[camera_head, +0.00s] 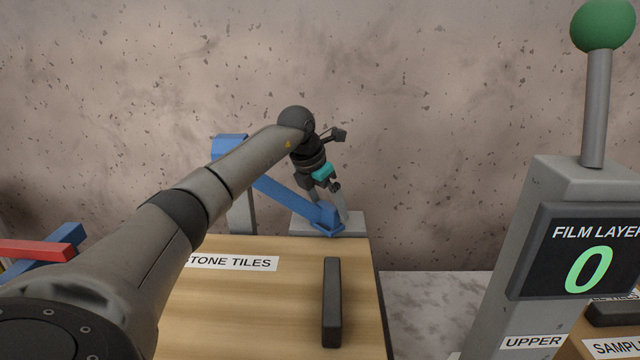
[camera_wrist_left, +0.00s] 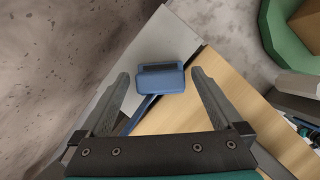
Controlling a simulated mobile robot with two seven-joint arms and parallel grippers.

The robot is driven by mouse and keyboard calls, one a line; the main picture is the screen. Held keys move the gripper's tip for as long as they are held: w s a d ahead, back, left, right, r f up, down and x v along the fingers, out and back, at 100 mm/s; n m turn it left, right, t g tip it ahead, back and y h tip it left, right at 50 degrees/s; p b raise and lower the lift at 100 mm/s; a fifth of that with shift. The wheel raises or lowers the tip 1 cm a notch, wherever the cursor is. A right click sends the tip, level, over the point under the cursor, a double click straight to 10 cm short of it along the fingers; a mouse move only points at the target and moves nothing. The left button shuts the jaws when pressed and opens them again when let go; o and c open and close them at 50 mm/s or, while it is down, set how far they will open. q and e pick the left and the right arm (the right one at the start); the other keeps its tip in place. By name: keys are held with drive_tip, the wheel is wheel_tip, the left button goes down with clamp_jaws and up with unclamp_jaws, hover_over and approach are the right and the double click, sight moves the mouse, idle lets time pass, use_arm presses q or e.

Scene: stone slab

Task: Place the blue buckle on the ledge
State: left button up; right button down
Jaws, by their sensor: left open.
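The blue buckle (camera_head: 328,222) sits at the lower end of a blue strap (camera_head: 283,195) in the head view. It appears over the front part of the pale grey ledge (camera_head: 355,226) behind the wooden box; I cannot tell whether it rests on it. My left gripper (camera_head: 339,208) points down just above and beside the buckle, partly hiding it. In the left wrist view the buckle (camera_wrist_left: 160,78) shows between the tips of my open left fingers (camera_wrist_left: 159,80), apart from both. The ledge (camera_wrist_left: 165,38) lies behind it. My right gripper is not in view.
The wooden box (camera_head: 285,300), labelled "TONE TILES" in its visible part, has a dark bar handle (camera_head: 332,300). A grey post (camera_head: 243,212) with a blue top stands left of the ledge. A grey lever console (camera_head: 545,240) reading 0 stands right. A stained wall (camera_head: 440,120) is close behind.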

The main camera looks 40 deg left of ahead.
use_arm(q)
drive_tip(key=p+v, duration=0.3)
drive_tip(key=v, duration=0.8)
drive_tip(key=shift+r, duration=0.25)
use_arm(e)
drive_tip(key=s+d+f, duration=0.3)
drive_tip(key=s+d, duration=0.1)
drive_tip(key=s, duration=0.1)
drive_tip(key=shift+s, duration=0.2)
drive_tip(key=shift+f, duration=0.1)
